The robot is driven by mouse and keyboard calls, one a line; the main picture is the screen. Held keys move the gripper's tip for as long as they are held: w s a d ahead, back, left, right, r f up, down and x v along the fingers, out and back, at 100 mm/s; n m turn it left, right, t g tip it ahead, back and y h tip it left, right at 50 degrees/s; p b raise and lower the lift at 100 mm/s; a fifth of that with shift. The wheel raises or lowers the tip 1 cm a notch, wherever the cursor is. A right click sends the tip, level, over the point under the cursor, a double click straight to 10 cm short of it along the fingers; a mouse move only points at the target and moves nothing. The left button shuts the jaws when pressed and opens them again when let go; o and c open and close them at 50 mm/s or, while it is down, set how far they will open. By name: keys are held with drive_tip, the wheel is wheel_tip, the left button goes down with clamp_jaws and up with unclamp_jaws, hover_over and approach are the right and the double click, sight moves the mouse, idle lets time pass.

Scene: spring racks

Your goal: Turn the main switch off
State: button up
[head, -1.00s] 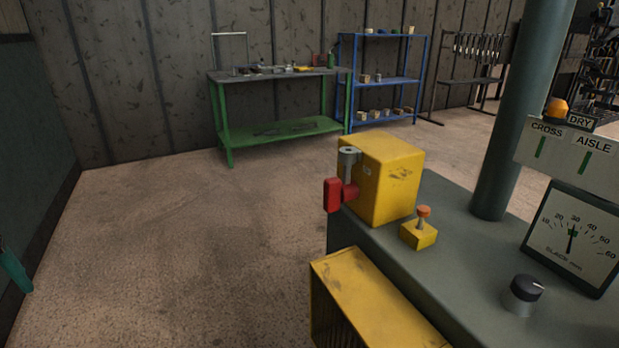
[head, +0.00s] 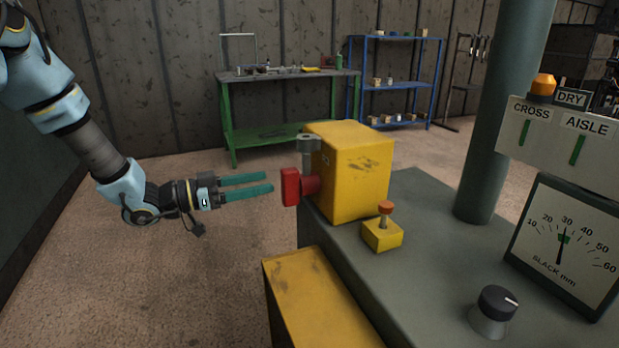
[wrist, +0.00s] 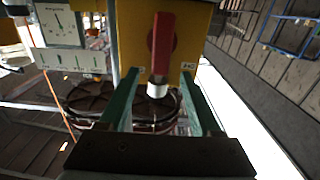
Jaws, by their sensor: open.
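The main switch is a red handle (head: 290,187) on the left face of a yellow box (head: 352,172), with a grey metal bracket (head: 308,146) above it. The box stands on the corner of a grey-green console. My gripper (head: 271,183) is open and empty, just left of the red handle, with its green fingers pointing at it. In the wrist view the red handle (wrist: 162,45) with a pale metal end lies between the lines of the two fingers (wrist: 163,95). I cannot tell whether the fingers touch it.
An orange-topped lever on a small yellow block (head: 382,236), a black knob (head: 496,308) and a dial gauge (head: 565,245) are on the console. A green post (head: 505,110) rises behind. A yellow casing (head: 318,300) juts out below the box. Open floor lies to the left.

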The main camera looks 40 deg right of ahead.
sight(301, 175)
drive_tip(key=p+x, duration=0.1)
drive_tip(key=x, duration=0.9)
drive_tip(key=shift+d+r+p, duration=0.1)
drive_tip(key=shift+d+p, duration=0.1)
drive_tip(key=shift+p, duration=0.2)
drive_tip(key=c, duration=1)
drive_tip(key=shift+a, duration=0.1)
clamp_jaws()
